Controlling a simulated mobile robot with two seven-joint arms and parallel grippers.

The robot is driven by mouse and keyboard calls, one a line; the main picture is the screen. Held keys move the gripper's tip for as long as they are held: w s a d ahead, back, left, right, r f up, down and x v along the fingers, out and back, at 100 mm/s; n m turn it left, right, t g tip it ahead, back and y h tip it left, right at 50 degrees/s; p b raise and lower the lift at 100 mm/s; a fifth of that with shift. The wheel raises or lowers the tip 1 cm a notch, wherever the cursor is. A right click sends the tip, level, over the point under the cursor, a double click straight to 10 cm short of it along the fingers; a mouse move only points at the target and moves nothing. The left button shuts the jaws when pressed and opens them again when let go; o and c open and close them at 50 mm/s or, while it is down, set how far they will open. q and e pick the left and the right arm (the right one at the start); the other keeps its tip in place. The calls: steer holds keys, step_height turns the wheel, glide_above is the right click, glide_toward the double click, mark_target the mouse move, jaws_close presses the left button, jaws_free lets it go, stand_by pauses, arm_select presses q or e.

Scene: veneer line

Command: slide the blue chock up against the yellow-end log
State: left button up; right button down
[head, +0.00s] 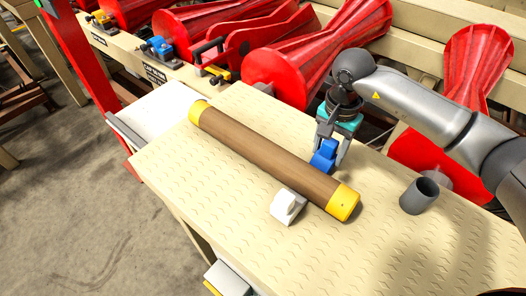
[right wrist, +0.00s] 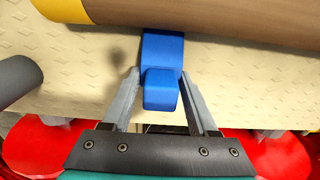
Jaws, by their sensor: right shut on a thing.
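The log (head: 265,150) lies across the table, brown with yellow ends; the near yellow end (head: 342,202) points to the lower right. The blue chock (head: 323,157) is on the log's far side, nearer that end. My right gripper (head: 329,161) comes down from above and is shut on the blue chock. In the right wrist view the chock (right wrist: 163,90) sits between the two fingers, its thin end at the edge of the log (right wrist: 220,20). I cannot tell whether they touch. My left gripper is not in view.
A white chock (head: 286,207) stands on the log's near side. A grey cup (head: 419,196) stands to the right of the log's near end. The patterned tabletop (head: 420,255) is bare at the front right. Red cone-shaped machine parts (head: 290,70) stand behind the table.

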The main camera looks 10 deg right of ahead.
steer(key=shift+c, duration=0.5)
jaws_free()
step_height(320, 180, up, 15)
steer(key=shift+r, duration=0.15)
